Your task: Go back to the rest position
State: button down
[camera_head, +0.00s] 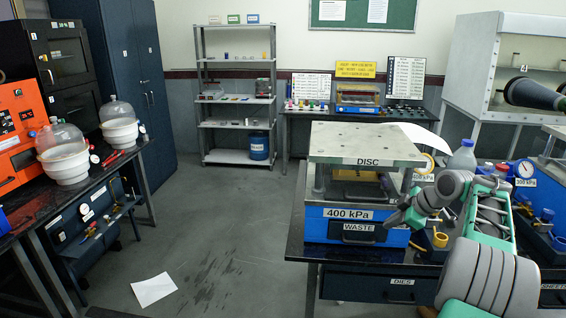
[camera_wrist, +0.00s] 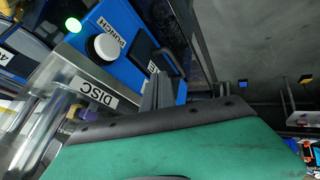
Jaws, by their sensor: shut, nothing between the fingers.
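My gripper (camera_head: 393,219) is in front of the right side of the disc punch press (camera_head: 370,143), close to its blue base. In the wrist view my gripper's grey fingers (camera_wrist: 158,92) are together, with nothing seen between them.
The press stands on a dark bench (camera_head: 310,250). A clear bottle (camera_head: 463,156) and gauges are behind my arm at the right. The floor (camera_head: 225,220) is open between this bench and the left bench; a white sheet (camera_head: 154,289) lies on it.

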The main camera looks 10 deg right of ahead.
jog(key=s+f+m+g, duration=0.4)
jog(key=s+f+m, duration=0.6)
jog(key=f+m, duration=0.35)
jog(key=s+a+f+m+g, duration=0.2)
jog(key=s+a+m, duration=0.3)
jog(key=s, duration=0.5)
jog(key=s+a+r+n+h, duration=0.1)
jog(key=s+a+r, duration=0.1)
jog(key=s+a, duration=0.35)
jog(key=s+a+r+n+h, duration=0.1)
jog(key=s+a+n+h, duration=0.15)
jog(key=a, duration=0.65)
jog(key=w+a+r+n+t, duration=0.2)
jog(key=a+r+n, duration=0.2)
jog(key=a+r, duration=0.4)
jog(key=a+y, duration=0.1)
jog(key=a, duration=0.3)
jog(key=shift+w+a+r+t, duration=0.15)
jog(key=shift+w+r+t, duration=0.1)
jog(key=shift+w+t, duration=0.1)
